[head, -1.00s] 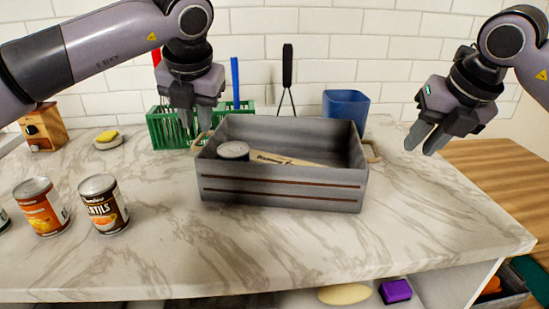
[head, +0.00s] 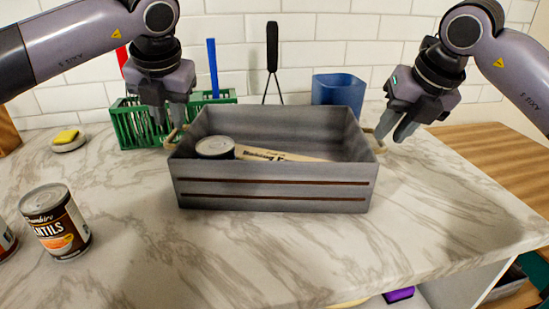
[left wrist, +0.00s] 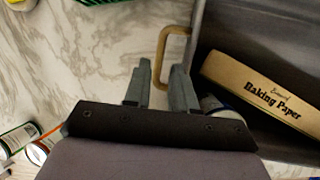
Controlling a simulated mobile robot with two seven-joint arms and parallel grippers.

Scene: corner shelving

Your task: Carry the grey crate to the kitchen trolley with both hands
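The grey crate (head: 270,200) stands on the marble counter with a rope handle at each end. It holds a can (head: 215,147) and a baking paper box (head: 275,155), whose label shows in the left wrist view (left wrist: 262,90). My left gripper (head: 168,116) is open above the left handle (head: 173,138); in the left wrist view the handle (left wrist: 162,50) shows between and beyond its fingertips (left wrist: 160,82). My right gripper (head: 394,130) is open and empty close to the right handle (head: 377,146); contact cannot be told. I cannot identify the kitchen trolley for certain.
A green rack (head: 135,128), a blue container (head: 338,90) and a sponge on a dish (head: 68,140) are behind. A wooden surface (head: 500,150) lies past the counter's right edge.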

